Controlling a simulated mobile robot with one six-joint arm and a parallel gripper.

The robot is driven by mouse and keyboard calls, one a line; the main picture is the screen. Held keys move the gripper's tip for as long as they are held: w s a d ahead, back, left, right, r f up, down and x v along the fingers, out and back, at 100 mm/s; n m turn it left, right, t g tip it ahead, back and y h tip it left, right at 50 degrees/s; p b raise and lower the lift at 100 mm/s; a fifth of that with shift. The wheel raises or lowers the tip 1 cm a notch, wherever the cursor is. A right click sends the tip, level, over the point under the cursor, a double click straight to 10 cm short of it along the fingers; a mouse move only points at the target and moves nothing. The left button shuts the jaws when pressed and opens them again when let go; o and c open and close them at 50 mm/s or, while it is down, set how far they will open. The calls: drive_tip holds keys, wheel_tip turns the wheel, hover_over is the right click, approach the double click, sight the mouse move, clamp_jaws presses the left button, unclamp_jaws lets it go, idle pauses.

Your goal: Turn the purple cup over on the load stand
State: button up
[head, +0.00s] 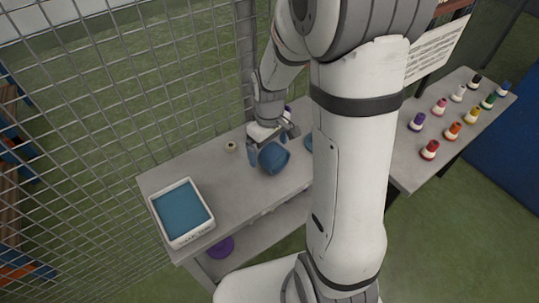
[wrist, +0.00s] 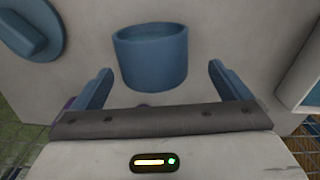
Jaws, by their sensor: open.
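My gripper (head: 273,143) is open over the grey bench, and its two blue fingers also show in the wrist view (wrist: 160,88). A blue cup (head: 274,158) is by the fingers; in the wrist view the blue cup (wrist: 152,62) lies between and beyond them, apart from both. No clearly purple cup shows on the bench. A purple round thing (head: 220,247) is low under the bench; I cannot tell what it is. A blue disc with a raised part (wrist: 35,28) is left in the wrist view; I cannot tell whether it is the load stand.
A white tray with a blue inside (head: 153,206) stands at the bench's left end. Wire mesh (head: 100,100) runs behind the bench. A second table (head: 408,172) at right holds several coloured bottles. My arm hides the bench's right part.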

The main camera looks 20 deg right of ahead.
drive_tip(key=f, duration=0.4)
drive_tip(key=shift+d+f, duration=0.3)
drive_tip(key=c, duration=1.2)
drive_tip(key=shift+c, duration=0.2)
drive_tip(key=shift+r, duration=0.15)
